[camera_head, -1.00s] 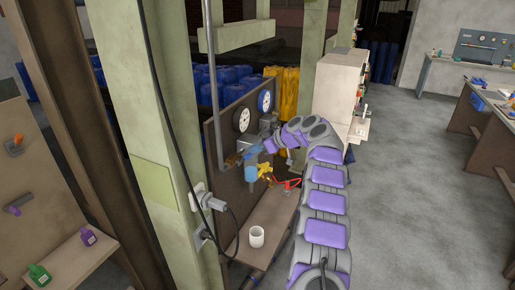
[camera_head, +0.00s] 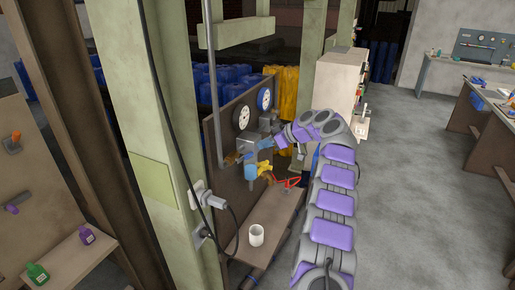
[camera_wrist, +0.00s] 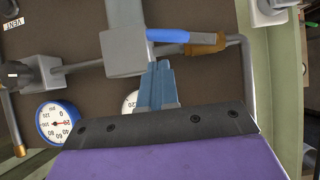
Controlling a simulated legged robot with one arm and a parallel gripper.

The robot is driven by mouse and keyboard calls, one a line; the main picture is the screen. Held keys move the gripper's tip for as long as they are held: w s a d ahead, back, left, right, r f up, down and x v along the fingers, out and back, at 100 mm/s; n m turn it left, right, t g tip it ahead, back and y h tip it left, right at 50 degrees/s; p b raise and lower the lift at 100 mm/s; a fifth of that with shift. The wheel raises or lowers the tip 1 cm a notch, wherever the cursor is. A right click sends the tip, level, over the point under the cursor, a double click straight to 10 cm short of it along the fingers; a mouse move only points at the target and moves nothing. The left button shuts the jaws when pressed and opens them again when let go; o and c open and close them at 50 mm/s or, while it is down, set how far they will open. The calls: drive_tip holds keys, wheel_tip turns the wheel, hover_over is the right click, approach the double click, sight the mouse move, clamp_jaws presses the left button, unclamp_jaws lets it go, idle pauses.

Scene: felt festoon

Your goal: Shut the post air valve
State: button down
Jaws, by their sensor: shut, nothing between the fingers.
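A valve with a brass body (camera_wrist: 207,43) and a blue lever (camera_wrist: 168,36) sits on the pipe at the brown panel; I take it to be the post air valve. In the wrist view the lever lies roughly in line with the pipe, beside a grey block (camera_wrist: 125,52). My gripper (camera_wrist: 160,68) is shut and empty, its blue fingertips just below the lever in the picture; I cannot tell whether they touch. In the head view the brass body (camera_head: 232,159) shows at the panel, with my gripper (camera_head: 265,144) to its right.
The panel (camera_head: 212,135) carries two round gauges (camera_head: 242,117). Below are a blue bowl (camera_head: 250,172), a yellow fitting (camera_head: 265,172) and a red handle (camera_head: 291,182). A white cup (camera_head: 256,235) stands on the bench (camera_head: 275,225). A green post (camera_head: 150,130) stands left. The floor at right is clear.

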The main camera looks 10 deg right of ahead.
drive_tip(key=p+v, duration=0.1)
drive_tip(key=v, duration=1.2)
drive_tip(key=shift+d+f, duration=0.15)
drive_tip(key=shift+d, duration=0.2)
